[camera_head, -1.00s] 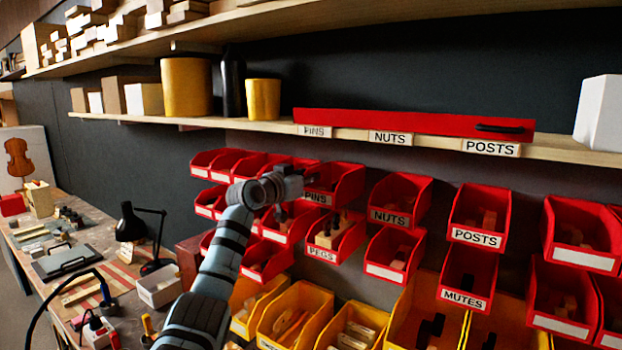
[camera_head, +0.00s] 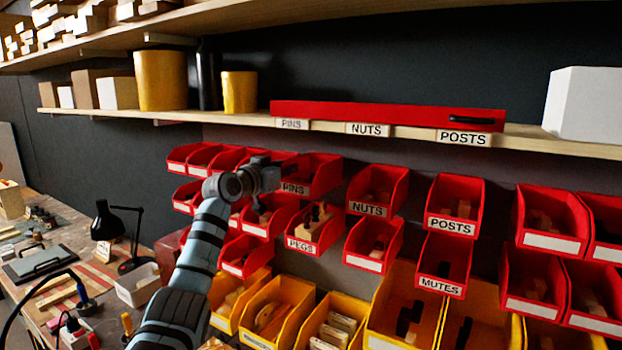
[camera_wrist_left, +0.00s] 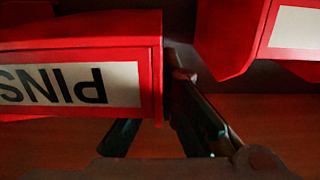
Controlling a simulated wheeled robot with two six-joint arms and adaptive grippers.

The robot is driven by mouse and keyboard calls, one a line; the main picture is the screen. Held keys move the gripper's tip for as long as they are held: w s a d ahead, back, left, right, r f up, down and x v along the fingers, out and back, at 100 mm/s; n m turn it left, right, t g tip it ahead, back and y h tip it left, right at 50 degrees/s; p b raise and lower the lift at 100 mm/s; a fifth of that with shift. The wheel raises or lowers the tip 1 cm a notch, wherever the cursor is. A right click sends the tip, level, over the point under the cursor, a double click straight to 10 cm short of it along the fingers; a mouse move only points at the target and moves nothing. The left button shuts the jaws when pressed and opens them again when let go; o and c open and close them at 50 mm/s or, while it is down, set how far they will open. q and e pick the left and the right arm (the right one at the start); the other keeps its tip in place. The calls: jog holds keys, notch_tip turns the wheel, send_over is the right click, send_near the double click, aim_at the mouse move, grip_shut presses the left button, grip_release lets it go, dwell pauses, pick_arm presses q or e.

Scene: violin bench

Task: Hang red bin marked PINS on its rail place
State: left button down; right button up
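The red bin marked PINS (camera_head: 321,177) is upright in the upper row of red bins, left of the NUTS bin. My left gripper (camera_head: 270,176) is at its left side. In the left wrist view the PINS bin (camera_wrist_left: 75,85) appears upside down. One finger of the left gripper (camera_wrist_left: 160,108) lies along the outside of its side wall; the other passes behind the front face, its tip hidden. The gripper looks shut on that wall. The rail behind the bin is hidden. My right gripper is not in view.
A wooden shelf (camera_head: 400,131) with PINS, NUTS and POSTS labels and a long red piece (camera_head: 385,115) runs above. The NUTS bin (camera_head: 378,187) hangs to the right, the PEGS bin (camera_head: 312,230) below. Yellow bins (camera_head: 275,308) stand lower. Other red bins crowd the left.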

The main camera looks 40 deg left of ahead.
pick_arm(q)
jog(key=shift+w+a, duration=0.2)
jog(key=shift+w, duration=1.35)
dwell(1.3)
jog(key=shift+f+b, duration=0.6)
jog(key=shift+f, duration=0.3)
dwell(0.4)
jog(key=c, duration=1.7)
grip_release()
jog(key=shift+s, duration=0.1)
jog(key=s, duration=0.8)
jog(key=s+d, duration=0.1)
jog(key=s, duration=0.3)
jog(key=shift+d+r, duration=0.1)
jog(key=shift+r, duration=0.15)
jog(key=shift+w, duration=0.15)
